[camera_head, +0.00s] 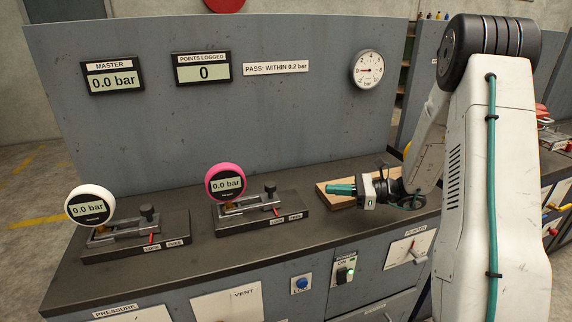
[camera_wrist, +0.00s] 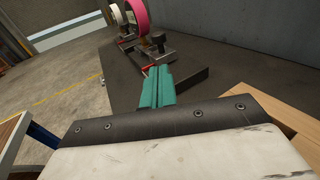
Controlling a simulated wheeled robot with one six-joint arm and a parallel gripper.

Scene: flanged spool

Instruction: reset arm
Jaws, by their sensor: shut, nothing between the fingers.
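My gripper (camera_head: 341,189) has teal fingers, shut and empty, pointing left over the bench top beside a wooden board. In the wrist view its teal fingers (camera_wrist: 156,87) lie together. A pink-rimmed gauge (camera_head: 226,183) reading 0.0 bar stands on a clamp base (camera_head: 262,219) to the left of my gripper, apart from it. A white gauge (camera_head: 90,205) reading 0.0 bar stands on another clamp base (camera_head: 135,244) at the far left. Both gauges show at the top of the wrist view, the pink one (camera_wrist: 136,16) nearer. I see no flanged spool.
The wooden board (camera_head: 332,200) lies under my gripper on the dark bench top (camera_head: 200,263). A grey back panel (camera_head: 300,120) carries displays and a dial gauge (camera_head: 367,69). The bench front has a blue button (camera_head: 302,284), a switch (camera_head: 345,271) and a pointer lever (camera_head: 416,252).

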